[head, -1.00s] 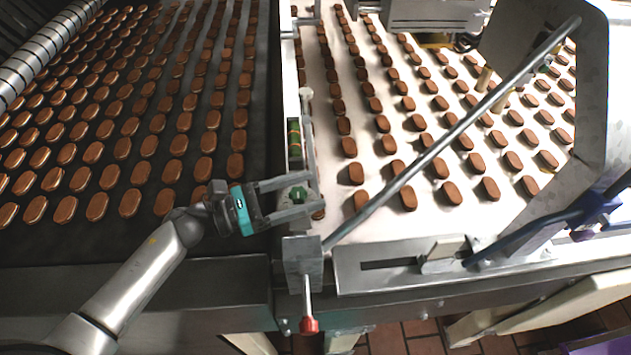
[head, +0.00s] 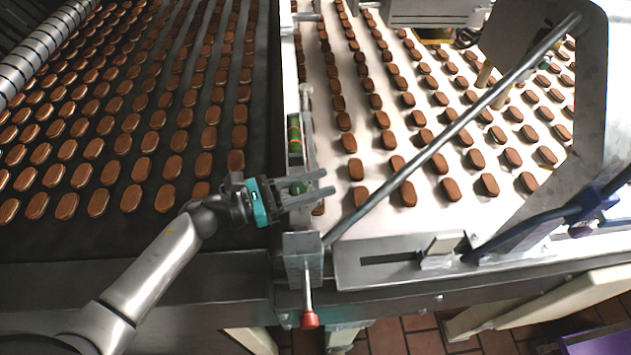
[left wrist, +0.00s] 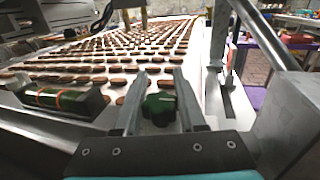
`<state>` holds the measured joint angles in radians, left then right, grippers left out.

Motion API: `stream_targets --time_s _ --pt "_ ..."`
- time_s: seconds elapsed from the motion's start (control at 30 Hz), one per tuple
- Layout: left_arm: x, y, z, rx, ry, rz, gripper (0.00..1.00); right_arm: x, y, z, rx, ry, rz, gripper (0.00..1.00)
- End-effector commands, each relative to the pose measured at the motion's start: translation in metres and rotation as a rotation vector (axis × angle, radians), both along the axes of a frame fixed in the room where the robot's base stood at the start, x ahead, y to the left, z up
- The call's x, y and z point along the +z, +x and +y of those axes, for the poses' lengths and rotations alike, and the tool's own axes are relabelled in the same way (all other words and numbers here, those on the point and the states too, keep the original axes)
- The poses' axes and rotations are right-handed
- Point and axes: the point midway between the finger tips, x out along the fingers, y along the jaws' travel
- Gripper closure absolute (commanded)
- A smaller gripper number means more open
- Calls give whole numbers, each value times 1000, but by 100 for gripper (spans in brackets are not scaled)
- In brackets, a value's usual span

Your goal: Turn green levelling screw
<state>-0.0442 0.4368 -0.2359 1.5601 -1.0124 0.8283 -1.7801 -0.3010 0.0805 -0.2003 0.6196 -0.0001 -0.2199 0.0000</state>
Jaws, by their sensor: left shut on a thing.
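The green levelling screw (left wrist: 159,107) is a dark green lobed knob, seen between the two fingers of my left gripper (left wrist: 160,90) in the left wrist view. In the head view the green knob (head: 297,187) sits on the rail between the two belts. My left gripper (head: 308,184) is shut on it there, with its fingers reaching past it to the right. The fingers hide part of the knob. My right gripper is not in view.
A green cylinder with orange bands (head: 294,134) lies on the rail behind the knob. A metal block with a red-tipped lever (head: 309,319) stands just in front. A slanted metal bar (head: 440,140) crosses the white belt (head: 440,215). Brown biscuits cover both belts.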

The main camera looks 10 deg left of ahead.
Motion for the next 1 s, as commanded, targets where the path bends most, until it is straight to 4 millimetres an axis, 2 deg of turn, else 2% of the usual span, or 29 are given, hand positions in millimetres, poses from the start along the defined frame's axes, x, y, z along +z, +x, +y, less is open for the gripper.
stream_targets --time_s 0.03,0.17,0.47,1.0 --pt "0 0 0 0 1 1 86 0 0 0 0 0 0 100" --pt "0 0 0 0 1 1 100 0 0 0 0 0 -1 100" --pt "0 0 0 25 -1 0 100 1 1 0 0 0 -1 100" --pt "-1 9 8 400 -1 0 100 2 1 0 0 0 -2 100"
